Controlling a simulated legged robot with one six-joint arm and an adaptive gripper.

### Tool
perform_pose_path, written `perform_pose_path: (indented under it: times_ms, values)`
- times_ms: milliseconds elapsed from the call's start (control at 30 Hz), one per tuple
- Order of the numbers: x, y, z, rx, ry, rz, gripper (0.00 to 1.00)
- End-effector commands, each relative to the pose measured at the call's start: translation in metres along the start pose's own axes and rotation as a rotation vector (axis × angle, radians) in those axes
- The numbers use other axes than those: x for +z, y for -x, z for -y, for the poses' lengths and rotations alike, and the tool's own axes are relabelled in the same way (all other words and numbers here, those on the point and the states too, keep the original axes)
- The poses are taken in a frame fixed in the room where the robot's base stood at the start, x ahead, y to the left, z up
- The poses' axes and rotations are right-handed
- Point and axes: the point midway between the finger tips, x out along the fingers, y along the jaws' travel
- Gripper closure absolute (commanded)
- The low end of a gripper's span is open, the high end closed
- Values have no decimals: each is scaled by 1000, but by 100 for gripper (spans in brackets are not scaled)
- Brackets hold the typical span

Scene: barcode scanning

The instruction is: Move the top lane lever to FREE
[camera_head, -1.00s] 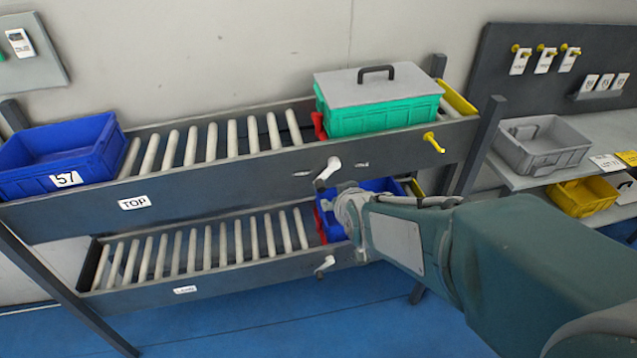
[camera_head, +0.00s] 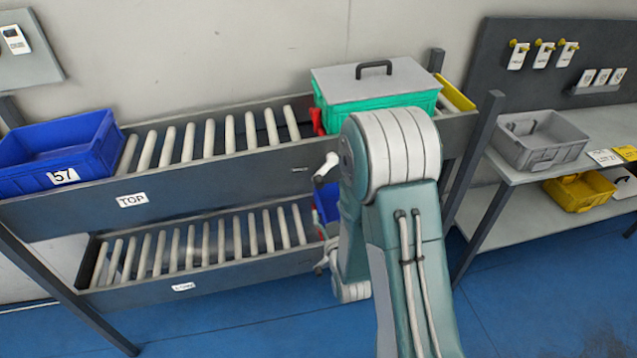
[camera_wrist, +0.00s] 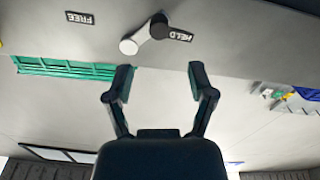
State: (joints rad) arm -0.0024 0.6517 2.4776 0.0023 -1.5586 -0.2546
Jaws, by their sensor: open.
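The top lane lever shows as a pale handle (camera_head: 326,167) on the front rail of the top lane, right of the TOP sign (camera_head: 131,200). In the wrist view the lever (camera_wrist: 131,45) has a round white end and slants up to a pivot. A FREE label (camera_wrist: 80,17) lies to its left and a dark HELD label (camera_wrist: 181,35) to its right, both upside down. My gripper (camera_wrist: 158,80) is open and empty; its fingers are apart below the lever in that view, not touching it. In the head view my arm hides the gripper.
A green tote with grey lid (camera_head: 376,85) sits at the right end of the top lane, by a red stop (camera_head: 317,120). Blue bin 57 (camera_head: 58,155) is at the left end. The lower lane (camera_head: 190,277) runs beneath. A grey bin (camera_head: 540,138) stands on the right shelf.

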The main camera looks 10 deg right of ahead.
Motion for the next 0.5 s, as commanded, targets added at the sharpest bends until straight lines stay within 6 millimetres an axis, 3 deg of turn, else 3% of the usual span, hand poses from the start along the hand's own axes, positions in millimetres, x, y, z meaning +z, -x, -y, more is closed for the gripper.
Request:
perform_pose_path:
  times_ms: [500]
  values:
    - [-1, -85, 0, 1, -1, -2, 29]
